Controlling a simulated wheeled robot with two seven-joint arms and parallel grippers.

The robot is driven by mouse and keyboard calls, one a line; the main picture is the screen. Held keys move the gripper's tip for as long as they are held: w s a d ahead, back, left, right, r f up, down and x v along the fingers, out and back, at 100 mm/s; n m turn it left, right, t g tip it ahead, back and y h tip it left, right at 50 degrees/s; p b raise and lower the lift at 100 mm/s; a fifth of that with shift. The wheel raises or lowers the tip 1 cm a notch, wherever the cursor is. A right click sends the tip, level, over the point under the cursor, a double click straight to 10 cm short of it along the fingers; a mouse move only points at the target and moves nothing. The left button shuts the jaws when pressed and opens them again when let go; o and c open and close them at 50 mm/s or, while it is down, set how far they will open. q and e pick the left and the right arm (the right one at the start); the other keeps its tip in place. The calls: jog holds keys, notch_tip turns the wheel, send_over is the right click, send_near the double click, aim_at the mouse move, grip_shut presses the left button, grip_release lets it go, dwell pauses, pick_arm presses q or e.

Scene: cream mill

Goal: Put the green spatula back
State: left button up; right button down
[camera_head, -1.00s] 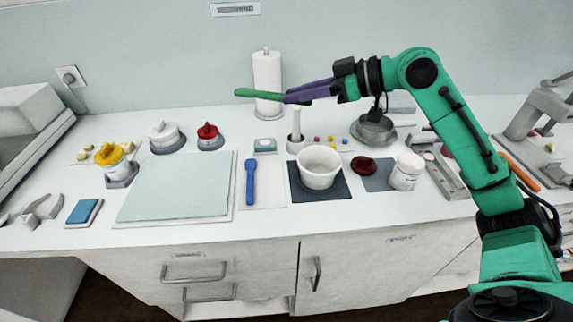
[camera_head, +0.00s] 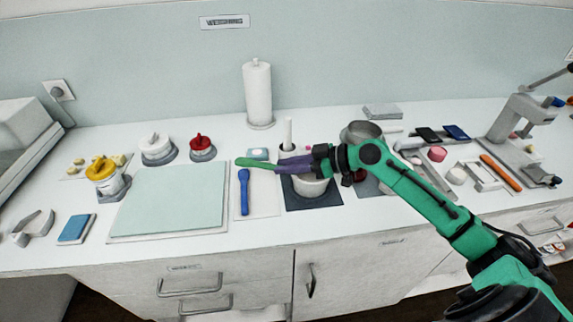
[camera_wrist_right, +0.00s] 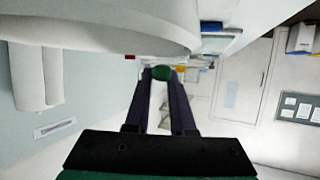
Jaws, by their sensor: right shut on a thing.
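My right gripper (camera_head: 300,164) is shut on the green spatula (camera_head: 252,163). The spatula points left, held roughly level above the work surface, with its green end near the white mat (camera_head: 264,205). In the right wrist view, a green end of it (camera_wrist_right: 162,73) shows between the purple fingertips. A blue spatula (camera_head: 244,190) lies on the mat, just below the green one in the picture. My gripper covers part of the white tub (camera_head: 310,187) on the dark mat. My left gripper is not in view.
A white upright rod (camera_head: 288,132) stands close behind my gripper. The pale green board (camera_head: 170,200) lies clear to the left. A paper roll (camera_head: 257,92) stands at the back.

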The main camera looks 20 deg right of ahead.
jog(key=shift+f+b, duration=0.35)
jog(key=shift+f, duration=0.15)
jog(key=c, duration=0.8)
grip_release()
jog(key=shift+o, duration=0.2)
jog(key=shift+r+p, duration=0.3)
jog(key=shift+r, duration=0.05)
jog(key=shift+r+p, duration=0.6)
jog(key=shift+r, duration=0.05)
jog(key=shift+s+d+b, duration=0.95)
jog(key=shift+d+b, duration=0.1)
jog(key=shift+d, duration=0.1)
jog(key=b+v, duration=0.1)
jog(key=v, duration=0.8)
jog(key=shift+r, duration=0.2)
jog(key=shift+w, duration=0.1)
